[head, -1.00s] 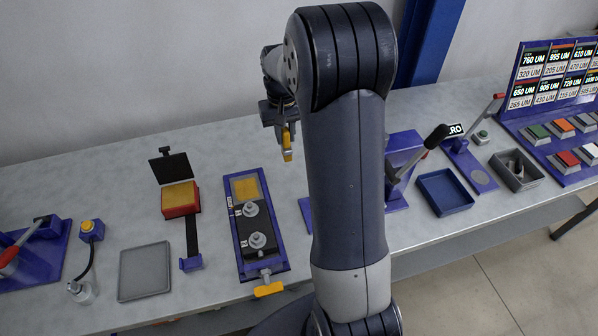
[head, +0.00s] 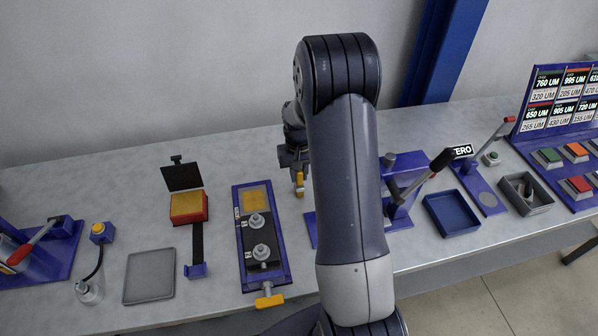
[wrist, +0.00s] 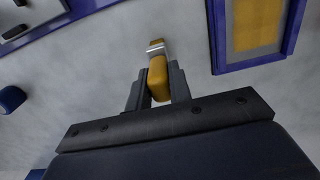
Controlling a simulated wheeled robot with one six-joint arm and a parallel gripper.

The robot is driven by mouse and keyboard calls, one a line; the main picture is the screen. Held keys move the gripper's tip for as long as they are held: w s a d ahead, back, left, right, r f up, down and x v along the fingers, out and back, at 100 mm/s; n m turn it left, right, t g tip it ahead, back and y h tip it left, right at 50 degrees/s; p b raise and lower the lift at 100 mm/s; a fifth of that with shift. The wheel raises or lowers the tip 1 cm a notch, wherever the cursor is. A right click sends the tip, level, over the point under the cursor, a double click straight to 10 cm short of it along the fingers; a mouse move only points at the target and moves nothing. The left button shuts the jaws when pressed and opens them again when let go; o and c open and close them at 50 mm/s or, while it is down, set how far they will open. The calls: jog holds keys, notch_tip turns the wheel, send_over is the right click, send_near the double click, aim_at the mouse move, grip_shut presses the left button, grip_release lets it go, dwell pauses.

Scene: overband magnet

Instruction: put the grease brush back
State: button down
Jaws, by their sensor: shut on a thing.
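My gripper (head: 299,172) is shut on the grease brush (head: 300,184), which has a yellow-orange handle and hangs downward in the head view. In the wrist view the brush (wrist: 157,80) sits between the two fingers (wrist: 157,88), with a pale metal band at its far end. The gripper is above the bench, to the right of the blue fixture (head: 281,232) that has a yellow pad and two grey knobs. The brush looks clear of the bench. I cannot pick out the brush's holder for certain.
A red and yellow box (head: 188,208) with a raised black lid stands left of the fixture. A grey tray (head: 150,276) lies further left. A blue tray (head: 451,213) and a grey bin (head: 525,194) stand to the right. My arm hides part of the bench's middle.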

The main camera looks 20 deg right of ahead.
jog(key=shift+f, duration=0.2)
jog(key=c, duration=1.3)
grip_release()
jog(key=shift+r, duration=0.1)
notch_tip(320, 180, up, 12)
jog(key=b, duration=0.1)
jog(key=shift+r, duration=0.2)
